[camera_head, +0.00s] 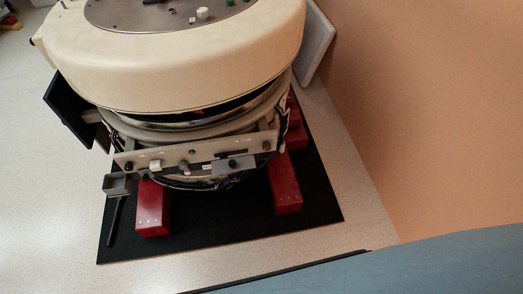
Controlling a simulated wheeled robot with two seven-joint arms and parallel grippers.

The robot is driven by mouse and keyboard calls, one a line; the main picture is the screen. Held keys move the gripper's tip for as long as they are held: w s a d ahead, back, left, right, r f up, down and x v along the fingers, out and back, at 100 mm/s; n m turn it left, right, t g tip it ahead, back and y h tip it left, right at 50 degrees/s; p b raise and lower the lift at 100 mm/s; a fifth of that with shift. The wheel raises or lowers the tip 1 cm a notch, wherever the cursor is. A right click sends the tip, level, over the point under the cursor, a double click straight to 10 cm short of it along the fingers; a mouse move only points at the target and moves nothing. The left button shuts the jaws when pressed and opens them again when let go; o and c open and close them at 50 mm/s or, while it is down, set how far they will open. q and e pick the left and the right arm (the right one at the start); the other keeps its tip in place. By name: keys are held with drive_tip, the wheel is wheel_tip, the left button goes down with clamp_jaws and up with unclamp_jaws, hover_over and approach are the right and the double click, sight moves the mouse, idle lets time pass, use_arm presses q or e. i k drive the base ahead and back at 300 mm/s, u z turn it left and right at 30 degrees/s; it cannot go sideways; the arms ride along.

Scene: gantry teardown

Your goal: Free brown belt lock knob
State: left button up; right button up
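A large cream round machine (190,80) stands at the upper left of the view. Across its front runs a pale panel (205,151) carrying several small knobs and blocks. A small dark brownish knob (266,146) sits near the panel's right end, and a dark knob (183,164) sits near its middle. They are too small to tell which is the brown belt lock knob. A grey block (234,165) with a dark knob is on the panel's right half. Neither of my grippers is in view.
The machine stands on red feet (153,208) on a black mat (210,232). A grey open box (116,184) with a black handle is at the panel's left end. An orange wall (430,110) rises at right. A blue-grey surface (440,265) fills the lower right.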

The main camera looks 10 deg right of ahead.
sight(266, 146)
drive_tip(key=u, duration=2.4)
drive_tip(key=k, duration=0.5)
drive_tip(key=z, duration=1.4)
